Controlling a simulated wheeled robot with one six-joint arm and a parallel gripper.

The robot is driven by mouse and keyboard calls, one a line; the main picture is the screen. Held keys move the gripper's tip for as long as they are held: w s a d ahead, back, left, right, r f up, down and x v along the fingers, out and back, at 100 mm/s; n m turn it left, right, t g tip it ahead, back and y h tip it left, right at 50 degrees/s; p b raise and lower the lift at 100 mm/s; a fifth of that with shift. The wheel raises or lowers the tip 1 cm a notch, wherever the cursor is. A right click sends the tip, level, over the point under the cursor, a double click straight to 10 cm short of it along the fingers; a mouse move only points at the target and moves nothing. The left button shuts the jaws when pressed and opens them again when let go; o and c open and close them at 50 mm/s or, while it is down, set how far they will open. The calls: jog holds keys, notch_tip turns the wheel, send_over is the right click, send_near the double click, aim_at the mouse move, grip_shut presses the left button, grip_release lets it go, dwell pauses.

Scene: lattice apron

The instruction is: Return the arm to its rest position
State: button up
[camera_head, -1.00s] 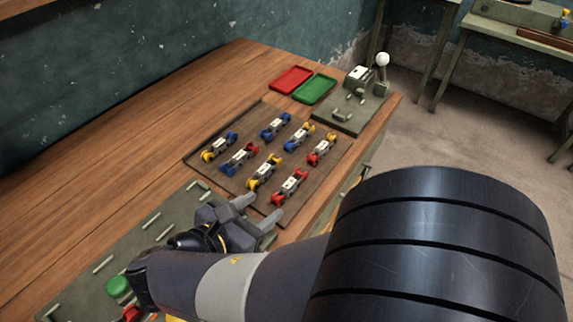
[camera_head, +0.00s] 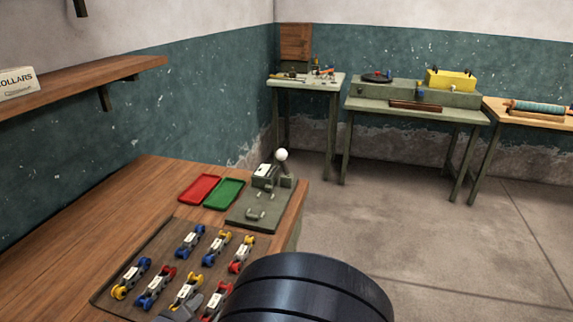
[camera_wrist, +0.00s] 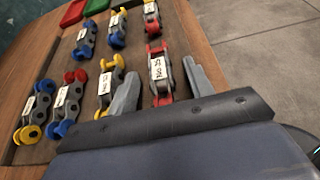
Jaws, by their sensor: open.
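My gripper (camera_wrist: 163,88) is open, its two grey fingers spread in the wrist view. A red link piece with a white tag (camera_wrist: 160,72) shows between the fingers in that view; I cannot tell how far below them it lies. A yellow link piece (camera_wrist: 108,85) is just left of the left finger. In the head view only a bit of the gripper shows at the bottom edge, by the red piece (camera_head: 216,300). My dark arm covers the bottom middle there.
Several tagged blue, yellow and red pieces lie on a brown tray (camera_head: 165,235) on the wooden bench (camera_head: 60,235). Behind it are a red tray (camera_head: 199,188), a green tray (camera_head: 224,193) and a lever fixture (camera_head: 262,203). Open floor (camera_head: 430,240) lies right, with tables beyond.

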jog(key=shift+x, duration=1)
jog(key=shift+s+r, duration=0.1)
jog(key=shift+r, duration=0.7)
jog(key=shift+f, duration=0.1)
